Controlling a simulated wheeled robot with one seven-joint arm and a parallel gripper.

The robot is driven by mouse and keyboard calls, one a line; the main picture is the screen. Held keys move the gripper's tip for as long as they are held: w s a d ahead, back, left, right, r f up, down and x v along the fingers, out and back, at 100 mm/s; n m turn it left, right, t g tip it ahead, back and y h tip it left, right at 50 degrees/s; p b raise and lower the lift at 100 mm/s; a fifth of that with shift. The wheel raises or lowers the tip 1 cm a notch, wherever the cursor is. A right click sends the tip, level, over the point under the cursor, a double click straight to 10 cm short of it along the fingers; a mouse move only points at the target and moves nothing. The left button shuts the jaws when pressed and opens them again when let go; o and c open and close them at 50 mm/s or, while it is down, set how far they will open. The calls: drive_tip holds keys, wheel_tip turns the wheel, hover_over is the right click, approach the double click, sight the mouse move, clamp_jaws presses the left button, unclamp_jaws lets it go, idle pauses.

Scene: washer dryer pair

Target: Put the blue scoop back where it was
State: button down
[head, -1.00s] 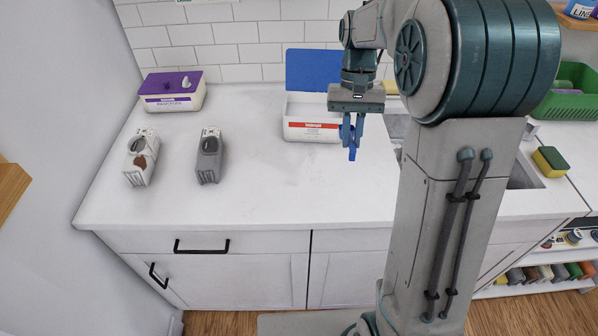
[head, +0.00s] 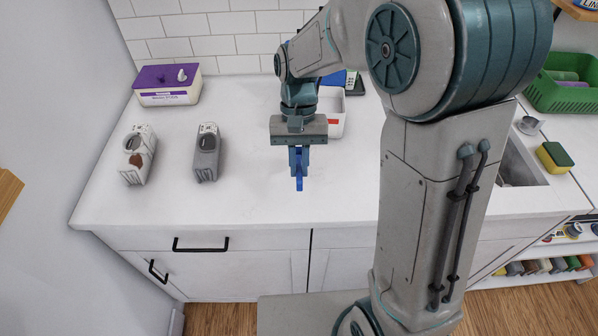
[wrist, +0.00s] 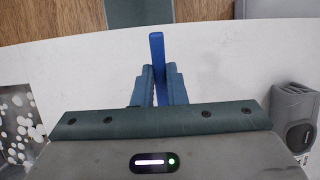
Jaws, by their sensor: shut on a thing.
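My gripper (head: 299,165) is shut on the blue scoop (head: 299,185) and points down over the counter. The scoop's blue end sticks out below the fingertips. In the wrist view, the scoop (wrist: 157,50) stands out between the fingers of my gripper (wrist: 158,85). Behind my gripper is a white box (head: 336,124) with a red label and a raised blue lid (head: 334,80), both partly hidden by my arm. A second white box (head: 168,95) with a purple lid (head: 165,76) stands at the back left.
Two small dispensers stand on the left, one white with a brown patch (head: 138,155) and one grey (head: 206,153). The front counter (head: 250,205) is clear. On the right are a sink (head: 518,165), a yellow-green sponge (head: 554,157) and a green basket (head: 563,92).

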sight(299, 167)
drive_tip(key=shift+f, duration=1.95)
drive_tip(key=shift+f, duration=0.2)
drive_tip(key=c, duration=1.5)
unclamp_jaws()
drive_tip(key=shift+r, duration=0.1)
